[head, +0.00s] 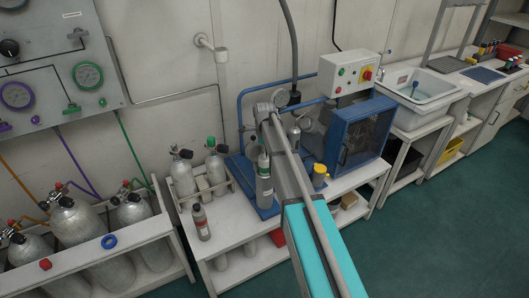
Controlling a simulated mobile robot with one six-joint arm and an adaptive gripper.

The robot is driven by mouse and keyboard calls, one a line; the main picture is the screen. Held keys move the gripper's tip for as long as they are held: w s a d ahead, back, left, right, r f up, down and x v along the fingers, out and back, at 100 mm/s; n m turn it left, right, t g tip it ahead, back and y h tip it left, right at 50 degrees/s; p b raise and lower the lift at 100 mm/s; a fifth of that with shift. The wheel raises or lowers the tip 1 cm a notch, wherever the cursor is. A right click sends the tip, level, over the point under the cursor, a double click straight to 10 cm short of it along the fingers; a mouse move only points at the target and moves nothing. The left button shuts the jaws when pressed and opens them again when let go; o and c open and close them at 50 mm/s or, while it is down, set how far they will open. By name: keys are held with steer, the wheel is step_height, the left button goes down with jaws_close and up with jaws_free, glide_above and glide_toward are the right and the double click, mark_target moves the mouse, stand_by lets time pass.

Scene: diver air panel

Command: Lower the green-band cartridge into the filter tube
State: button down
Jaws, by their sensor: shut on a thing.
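The green-band cartridge (264,185) is a grey cylinder with a green band near its top. It is upright near the middle of the head view, in front of the blue compressor frame. My gripper (263,149) points down from the end of my arm and is shut on the cartridge's top. Its fingers are small and partly hidden by my wrist. The cartridge's height above the blue base cannot be judged. A short silver cylinder (294,137) stands just right of my arm; whether it is the filter tube is unclear. My arm hides part of that area.
A red-marked bottle (201,222) stands on the bench to the left, near a rack of cylinders (183,178). A yellow-topped container (319,175) and a blue compressor guard (355,140) are on the right. Some bench surface (230,225) in front is clear.

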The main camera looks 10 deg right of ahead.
mark_target(265, 166)
steer(key=shift+f+b, duration=2.85)
steer(key=shift+f, duration=0.25)
steer(key=shift+f+b, duration=1.3)
steer(key=shift+b, duration=0.15)
steer(key=shift+c, duration=1.2)
jaws_free()
steer(key=shift+r, duration=0.1)
steer(key=shift+r, duration=0.1)
step_height(265, 166, up, 23)
steer(key=p, duration=2.3)
